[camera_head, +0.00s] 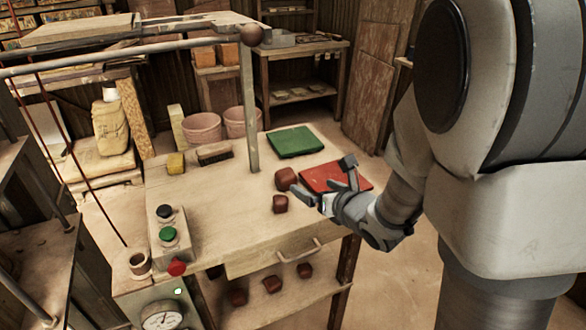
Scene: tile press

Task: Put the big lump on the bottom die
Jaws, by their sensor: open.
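Two brown clay lumps sit on the wooden table. The bigger lump (286,179) is farther back, at the left edge of the red board, and the smaller lump (280,203) is just in front of it. My gripper (320,175) is open and empty, over the red board to the right of the lumps. One finger points toward the lumps and the other stands up at the right. I cannot tell whether a finger touches the bigger lump. I cannot make out the bottom die in this view.
A red board (350,181) and a green board (295,141) lie on the table (220,215). A metal post (249,110) rises behind the lumps. A brush (215,154), a yellow block (176,163) and a button box (167,240) stand left. More lumps lie on the lower shelf.

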